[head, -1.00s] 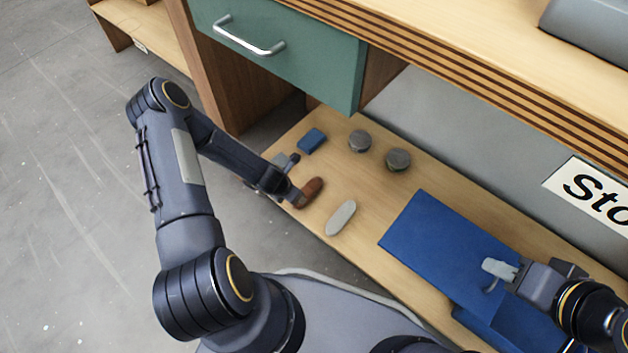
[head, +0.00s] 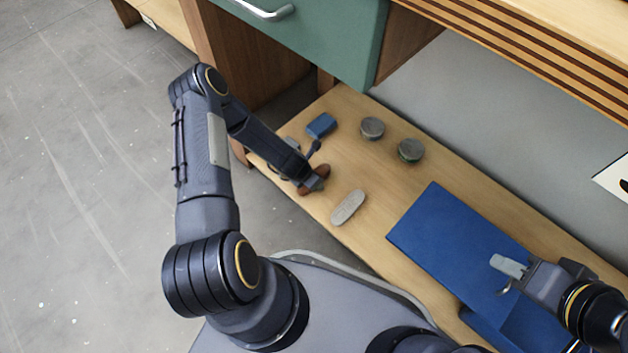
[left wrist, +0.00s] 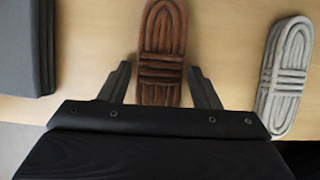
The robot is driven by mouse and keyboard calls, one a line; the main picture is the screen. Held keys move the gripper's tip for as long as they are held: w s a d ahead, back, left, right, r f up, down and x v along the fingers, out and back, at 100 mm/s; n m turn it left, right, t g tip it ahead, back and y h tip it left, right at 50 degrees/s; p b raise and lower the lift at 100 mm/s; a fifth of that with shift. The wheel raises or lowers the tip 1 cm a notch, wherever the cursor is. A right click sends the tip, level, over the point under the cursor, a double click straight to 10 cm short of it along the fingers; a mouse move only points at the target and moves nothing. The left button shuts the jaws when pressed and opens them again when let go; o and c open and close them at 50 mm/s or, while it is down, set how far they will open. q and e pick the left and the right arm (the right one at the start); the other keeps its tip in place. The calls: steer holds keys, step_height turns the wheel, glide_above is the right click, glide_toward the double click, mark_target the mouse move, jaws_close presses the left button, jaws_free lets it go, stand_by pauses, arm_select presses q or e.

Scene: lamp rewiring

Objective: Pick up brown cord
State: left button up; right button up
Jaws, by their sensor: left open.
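The brown cord (left wrist: 162,50) is a flat reddish-brown oval bundle lying on the wooden bench. In the left wrist view my left gripper (left wrist: 160,70) is open, with one dark finger on each side of the cord's near end. Whether the fingers touch it is not clear. In the head view the left gripper (head: 314,182) is low over the brown cord (head: 318,170) and partly hides it. My right gripper (head: 510,268) is over the blue mat, with a light grey piece at its jaws; its jaw state is unclear.
A similar grey cord (head: 348,207) lies to the right of the brown one and shows in the left wrist view (left wrist: 285,80). A blue block (head: 321,125) and two round grey tins (head: 372,128) (head: 410,150) stand behind. The blue mat (head: 440,225) and green drawer (head: 340,40) are near.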

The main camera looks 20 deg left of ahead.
arm_select(q)
steer(key=shift+c, duration=0.5)
steer(key=c, duration=1)
steer(key=shift+r, duration=0.1)
